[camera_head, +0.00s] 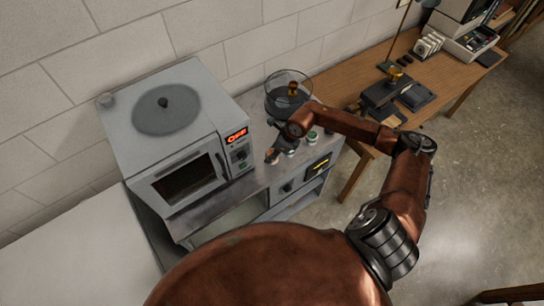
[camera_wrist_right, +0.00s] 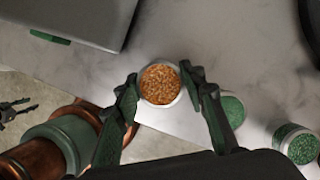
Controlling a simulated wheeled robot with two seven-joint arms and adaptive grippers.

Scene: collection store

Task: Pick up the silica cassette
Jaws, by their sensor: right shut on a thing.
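The silica cassette, a small round white-rimmed cup of orange beads, shows in the right wrist view (camera_wrist_right: 160,84) and as a small orange spot in the head view (camera_head: 271,154). It is upright at the edge of the grey counter (camera_head: 258,180). My right gripper (camera_wrist_right: 160,88) has a finger on either side of the cup and is shut on it. In the head view my right gripper (camera_head: 277,152) is small, beside the oven. A small dark two-pronged shape at the wrist view's left edge looks like my left gripper (camera_wrist_right: 14,110), its prongs apart; the head view does not show it.
Cups of green beads (camera_wrist_right: 232,110) (camera_wrist_right: 297,143) stand right of the cassette. A grey oven (camera_head: 185,130) with a lit orange display is on the left. A clear round vessel (camera_head: 288,82) stands behind. A wooden table (camera_head: 345,75) with equipment is at the right.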

